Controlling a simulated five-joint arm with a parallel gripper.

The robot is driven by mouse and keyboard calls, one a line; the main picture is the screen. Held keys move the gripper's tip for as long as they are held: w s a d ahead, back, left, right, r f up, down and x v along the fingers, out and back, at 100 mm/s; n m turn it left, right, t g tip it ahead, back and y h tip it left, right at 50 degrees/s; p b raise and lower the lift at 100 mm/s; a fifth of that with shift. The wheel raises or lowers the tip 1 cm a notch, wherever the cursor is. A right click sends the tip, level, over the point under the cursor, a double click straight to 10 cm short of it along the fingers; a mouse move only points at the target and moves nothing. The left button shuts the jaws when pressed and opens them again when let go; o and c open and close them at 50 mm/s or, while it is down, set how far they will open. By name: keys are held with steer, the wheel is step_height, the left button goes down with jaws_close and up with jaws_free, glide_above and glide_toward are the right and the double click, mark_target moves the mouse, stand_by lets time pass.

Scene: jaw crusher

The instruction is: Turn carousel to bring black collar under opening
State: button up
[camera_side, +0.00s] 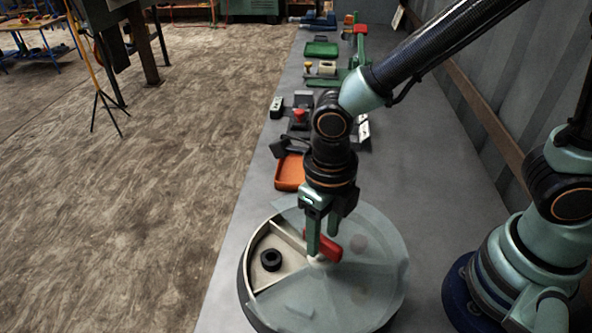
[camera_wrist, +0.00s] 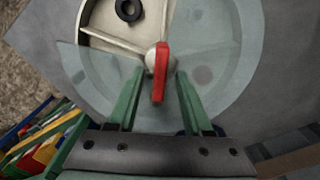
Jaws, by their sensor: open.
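The carousel (camera_side: 368,308) is a round, divided tray under a translucent cover (camera_side: 375,270), with a red handle (camera_side: 328,249) on a pale hub at its centre. The cover has a wedge-shaped opening on the left, which is at the top in the wrist view. The black collar (camera_side: 270,260) lies flat in the pale compartment showing through this opening; it also shows in the wrist view (camera_wrist: 128,9). My gripper (camera_wrist: 160,78) is open, pointing down over the hub, with a finger on each side of the red handle. Whether the fingers touch it is unclear.
A faint round shape (camera_side: 358,243) and a pale shape (camera_side: 300,304) show dimly through the cover. An orange tray (camera_side: 290,173) stands behind the carousel. Several fixtures and a green tray (camera_side: 321,49) line the grey bench farther back. The bench edge lies close on the left.

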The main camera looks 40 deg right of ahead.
step_height(320, 180, up, 12)
stand_by(0.5)
stand_by(0.6)
steer(key=w+d+r+n+t, duration=0.1)
steer(key=w+d+n+t, duration=0.1)
steer(key=d+n, duration=0.7)
steer(key=w+d+r+n+t, duration=0.1)
steer(key=d+n, duration=0.9)
steer(key=n, duration=1.5)
steer(key=r+t, duration=0.1)
steer(key=t, duration=0.1)
steer(key=shift+w+r+t, duration=0.3)
steer(key=shift+w, duration=0.1)
